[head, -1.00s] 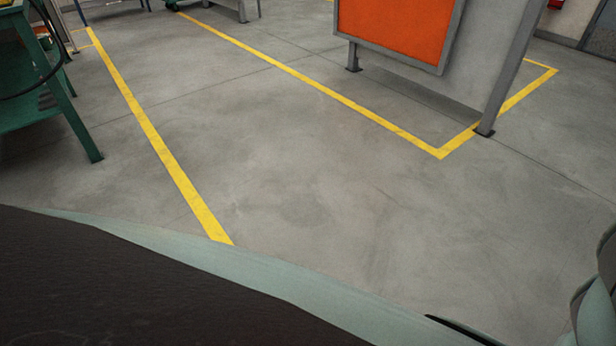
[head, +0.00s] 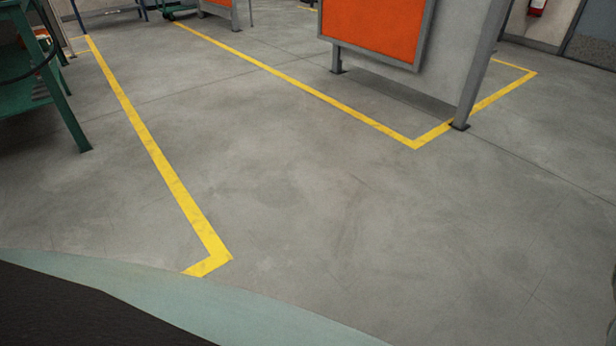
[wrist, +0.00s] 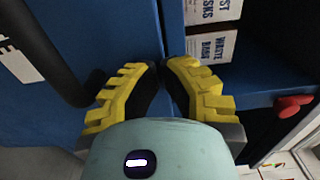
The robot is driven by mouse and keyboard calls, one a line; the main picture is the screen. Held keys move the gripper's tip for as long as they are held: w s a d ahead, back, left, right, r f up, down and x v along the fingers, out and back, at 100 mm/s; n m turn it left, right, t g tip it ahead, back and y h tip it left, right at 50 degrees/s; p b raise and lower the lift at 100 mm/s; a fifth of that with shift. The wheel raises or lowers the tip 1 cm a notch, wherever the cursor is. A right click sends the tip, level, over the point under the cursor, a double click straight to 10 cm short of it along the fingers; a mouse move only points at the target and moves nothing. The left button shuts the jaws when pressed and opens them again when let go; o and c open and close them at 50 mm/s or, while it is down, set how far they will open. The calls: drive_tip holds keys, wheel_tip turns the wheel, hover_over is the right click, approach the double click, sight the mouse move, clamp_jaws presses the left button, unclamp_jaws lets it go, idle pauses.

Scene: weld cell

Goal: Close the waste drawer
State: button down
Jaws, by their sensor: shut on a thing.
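In the wrist view, my gripper (wrist: 163,78) has its yellow-ridged fingers close together at the edge of a large blue panel (wrist: 110,35). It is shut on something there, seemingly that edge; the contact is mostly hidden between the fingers. A thick black bar handle (wrist: 45,50) stands on the panel at the left, and its lower end passes near the left finger. I cannot tell for sure that this panel is the waste drawer. No drawer shows in the head view.
Boxes of waste bags (wrist: 212,47) and masks (wrist: 212,10) sit in an open blue compartment, with a red knob (wrist: 294,105) beside it. The head view shows open grey floor with yellow lines (head: 150,150), an orange-panelled screen (head: 375,30) and a green bench (head: 65,110).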

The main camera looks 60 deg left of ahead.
drive_tip(key=shift+w+d+f+b, duration=0.1)
drive_tip(key=shift+d+f+b, duration=0.15)
drive_tip(key=shift+d+b, duration=0.3)
drive_tip(key=shift+w+d+f+b, duration=0.1)
drive_tip(key=shift+d+f+b, duration=0.1)
drive_tip(key=shift+d+b, duration=0.35)
drive_tip(key=shift+w+d+r+b, duration=0.15)
drive_tip(key=shift+d+b, duration=0.3)
drive_tip(key=shift+d, duration=0.25)
drive_tip(key=shift+s+d+r+b, duration=0.1)
drive_tip(key=shift+d+b, duration=0.3)
drive_tip(key=shift+d, duration=0.25)
